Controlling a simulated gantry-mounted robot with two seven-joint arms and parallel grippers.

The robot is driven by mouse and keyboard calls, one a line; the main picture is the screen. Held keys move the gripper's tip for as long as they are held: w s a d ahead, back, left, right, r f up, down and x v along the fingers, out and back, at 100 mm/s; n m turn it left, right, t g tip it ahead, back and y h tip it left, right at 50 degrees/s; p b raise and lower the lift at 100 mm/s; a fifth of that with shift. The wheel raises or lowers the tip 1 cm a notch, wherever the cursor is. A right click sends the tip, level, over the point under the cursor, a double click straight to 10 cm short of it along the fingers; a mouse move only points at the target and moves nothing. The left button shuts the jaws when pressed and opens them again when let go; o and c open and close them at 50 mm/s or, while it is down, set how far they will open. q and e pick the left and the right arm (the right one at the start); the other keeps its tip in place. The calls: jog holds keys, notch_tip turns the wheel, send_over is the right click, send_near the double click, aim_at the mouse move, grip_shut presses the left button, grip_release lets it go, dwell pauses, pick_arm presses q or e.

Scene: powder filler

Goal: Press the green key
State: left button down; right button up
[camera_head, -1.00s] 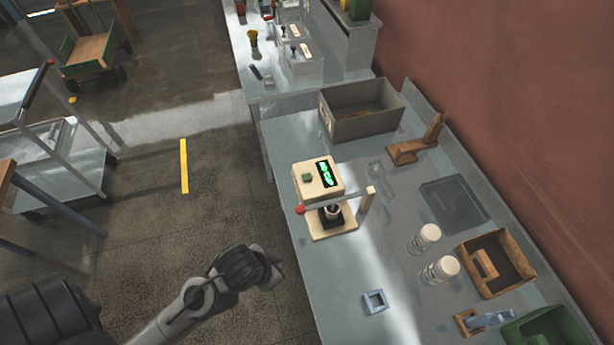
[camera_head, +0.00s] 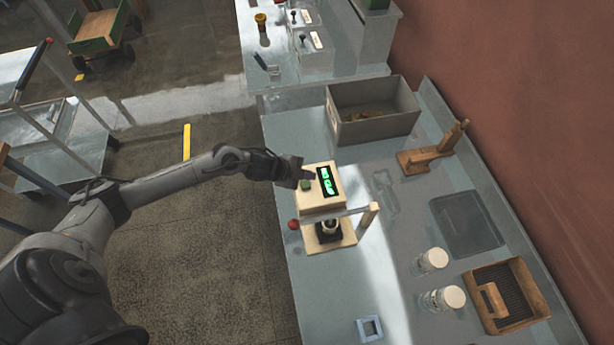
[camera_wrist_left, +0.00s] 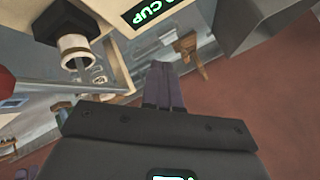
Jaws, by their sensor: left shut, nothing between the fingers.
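The powder filler (camera_head: 318,204) is a cream machine on the bench, with a lit green display (camera_head: 325,181) on its top face. The green key (camera_head: 305,185) is a small square button left of the display. My left gripper (camera_head: 307,174) is shut and empty, with its fingertips at the machine's top edge just beyond the key; I cannot tell whether they touch. In the left wrist view the shut fingers (camera_wrist_left: 163,88) point past the machine body, whose display (camera_wrist_left: 150,12) reads "CUP" in part. The key is not visible there. My right gripper is not in view.
A grey bin (camera_head: 372,128) stands behind. White-lidded jars (camera_head: 432,260) and a wooden box (camera_head: 528,283) are at the right.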

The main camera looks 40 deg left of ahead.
pick_arm(q)
jog(key=shift+w+a+r, duration=0.1)
jog(key=shift+w+a, duration=0.15)
jog(key=shift+a, duration=0.35)
jog(key=shift+w+a, duration=0.3)
jog(key=shift+a, duration=0.3)
jog(key=shift+w+a+r, duration=0.1)
jog(key=shift+w+a, duration=0.15)
jog(key=shift+a, duration=0.35)
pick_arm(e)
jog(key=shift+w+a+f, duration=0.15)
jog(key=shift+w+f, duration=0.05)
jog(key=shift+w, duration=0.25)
pick_arm(q)
jog(key=shift+f, duration=0.1)
jog(key=b, duration=0.7)
send_over(303, 185)
notch_tip(303, 185, down, 7)
jog(key=shift+f+b, duration=0.5)
jog(key=shift+f, duration=0.35)
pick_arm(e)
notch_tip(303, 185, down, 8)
pick_arm(q)
jog(key=shift+f, duration=0.1)
jog(key=shift+f, duration=0.35)
